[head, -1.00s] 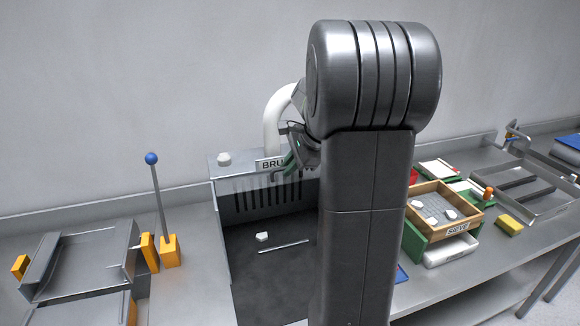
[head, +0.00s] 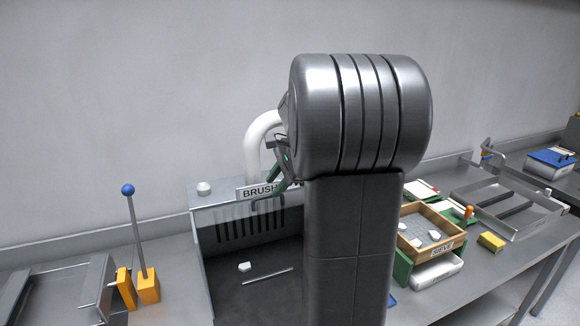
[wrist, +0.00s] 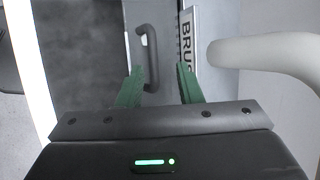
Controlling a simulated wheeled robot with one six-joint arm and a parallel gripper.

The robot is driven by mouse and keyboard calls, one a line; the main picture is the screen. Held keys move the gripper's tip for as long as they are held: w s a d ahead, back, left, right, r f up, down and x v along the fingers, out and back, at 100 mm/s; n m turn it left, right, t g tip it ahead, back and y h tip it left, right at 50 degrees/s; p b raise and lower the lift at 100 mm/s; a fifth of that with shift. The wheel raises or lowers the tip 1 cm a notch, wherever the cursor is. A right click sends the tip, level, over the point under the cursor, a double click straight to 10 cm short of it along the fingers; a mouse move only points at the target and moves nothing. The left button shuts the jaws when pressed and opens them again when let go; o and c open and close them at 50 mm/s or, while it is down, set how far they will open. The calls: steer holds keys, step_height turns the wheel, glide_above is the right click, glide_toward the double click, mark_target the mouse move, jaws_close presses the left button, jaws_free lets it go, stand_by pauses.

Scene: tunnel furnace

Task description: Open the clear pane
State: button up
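The clear pane (head: 225,228) is a faint see-through sheet at the front of the grey box marked BRUSH, and its outline is hard to make out. A dark bar handle (head: 266,203) shows near its top; it also shows in the wrist view (wrist: 152,65). My gripper (head: 284,180) is at the top of the box, partly hidden by my arm. In the wrist view its green fingers (wrist: 162,70) are apart, with the handle's end between them, nearer the left finger. I cannot tell whether they touch it.
A white pipe (head: 258,140) rises behind the box, close beside my gripper (wrist: 265,53). A blue-knobbed lever (head: 138,235) stands at left. A wooden sieve (head: 432,238) and a metal tray (head: 515,208) are at right. A white piece (head: 245,267) and a rod lie inside the box.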

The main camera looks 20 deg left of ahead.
steer(key=b+v, duration=0.1)
steer(key=v, duration=0.8)
steer(key=shift+r, duration=0.3)
steer(key=shift+s, duration=0.1)
steer(key=p, duration=0.2)
glide_toward(260, 204)
steer(key=x, duration=0.4)
steer(key=shift+s+a, duration=0.1)
steer(key=shift+a, duration=0.1)
steer(key=shift+f, duration=0.2)
